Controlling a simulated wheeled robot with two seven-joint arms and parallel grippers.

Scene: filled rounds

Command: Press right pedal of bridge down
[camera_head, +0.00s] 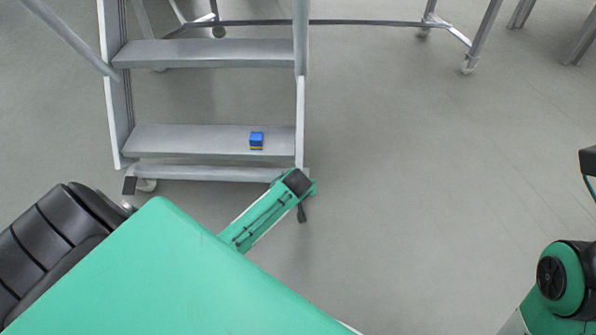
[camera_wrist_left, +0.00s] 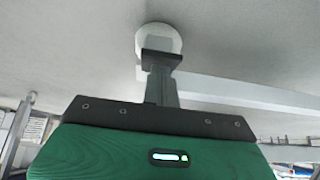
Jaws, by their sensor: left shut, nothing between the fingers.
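The bridge is a grey metal step unit (camera_head: 210,140) at the upper left of the head view. A black pedal (camera_head: 129,185) shows at its lower left corner. The right pedal cannot be made out; the end of my left arm (camera_head: 298,183) covers the bridge's lower right corner. In the left wrist view my left gripper (camera_wrist_left: 160,62) is shut and empty, its dark fingers pointing at a white round thing (camera_wrist_left: 158,38). Whether they touch it I cannot tell. My right gripper is not in view.
A frame with wheeled legs (camera_head: 468,65) stands behind. The grey floor (camera_head: 430,180) to the right of the bridge is clear. Part of my right arm (camera_head: 565,280) shows at lower right.

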